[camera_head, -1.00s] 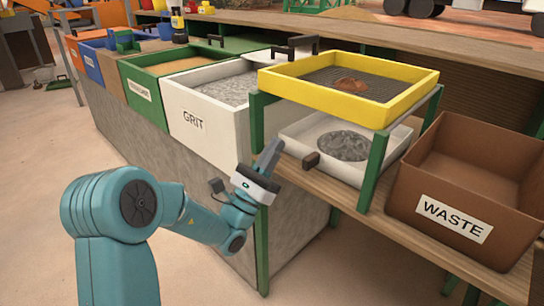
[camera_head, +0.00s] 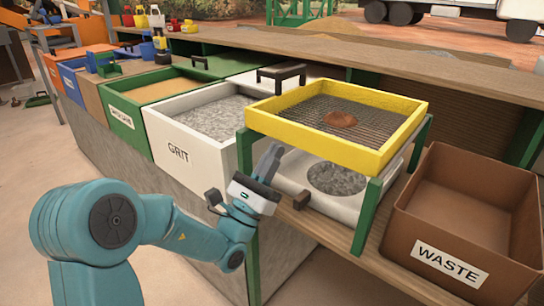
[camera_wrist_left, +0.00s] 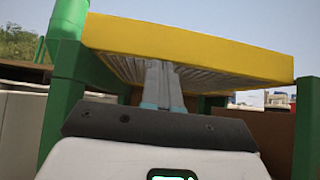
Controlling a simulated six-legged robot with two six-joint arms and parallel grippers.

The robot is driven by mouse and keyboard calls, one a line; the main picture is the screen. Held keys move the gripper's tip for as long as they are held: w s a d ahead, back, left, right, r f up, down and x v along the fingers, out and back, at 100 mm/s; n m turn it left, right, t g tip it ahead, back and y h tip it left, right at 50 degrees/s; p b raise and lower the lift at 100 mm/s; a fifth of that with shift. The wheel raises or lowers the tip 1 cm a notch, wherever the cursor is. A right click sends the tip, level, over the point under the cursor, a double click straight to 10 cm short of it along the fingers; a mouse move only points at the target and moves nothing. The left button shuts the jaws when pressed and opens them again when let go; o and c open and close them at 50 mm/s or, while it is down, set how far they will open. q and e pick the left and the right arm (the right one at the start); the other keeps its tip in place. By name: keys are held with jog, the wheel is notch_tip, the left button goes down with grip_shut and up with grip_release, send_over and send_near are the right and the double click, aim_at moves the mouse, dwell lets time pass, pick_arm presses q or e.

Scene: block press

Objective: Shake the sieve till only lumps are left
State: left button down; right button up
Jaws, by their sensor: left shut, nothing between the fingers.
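The yellow sieve (camera_head: 390,156) rests on a green frame (camera_head: 366,215). A reddish-brown lump (camera_head: 341,119) lies on its mesh, and I see no other material there. Below it, a white tray (camera_head: 342,212) holds a grey pile (camera_head: 337,178). My left gripper (camera_head: 271,152) is shut and empty, just below the sieve's front left corner. In the left wrist view the fingers (camera_wrist_left: 162,78) point up at the underside of the yellow rim (camera_wrist_left: 190,45). I cannot tell whether they touch it. My right gripper is in neither view.
A brown waste box (camera_head: 475,215) stands to the right. A white grit bin (camera_head: 180,157) stands to the left, with a green bin (camera_head: 125,124) and others behind it. A wooden shelf (camera_head: 330,243) carries the frame. Open floor lies at the front.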

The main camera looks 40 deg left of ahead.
aim_at(273, 124)
pick_arm(q)
jog(key=shift+h, duration=0.3)
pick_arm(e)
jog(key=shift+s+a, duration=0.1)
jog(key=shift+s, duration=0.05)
pick_arm(q)
notch_tip(273, 124, up, 7)
jog(key=m+g+h+p, duration=0.1)
jog(key=m+h+p, duration=0.1)
jog(key=m+h, duration=0.2)
jog(key=m+g+h+p, duration=0.1)
jog(key=m+h+p, duration=0.1)
jog(key=m+h, duration=0.2)
jog(key=shift+m+g, duration=0.4)
jog(key=shift+m, duration=0.3)
jog(key=shift+r, duration=0.25)
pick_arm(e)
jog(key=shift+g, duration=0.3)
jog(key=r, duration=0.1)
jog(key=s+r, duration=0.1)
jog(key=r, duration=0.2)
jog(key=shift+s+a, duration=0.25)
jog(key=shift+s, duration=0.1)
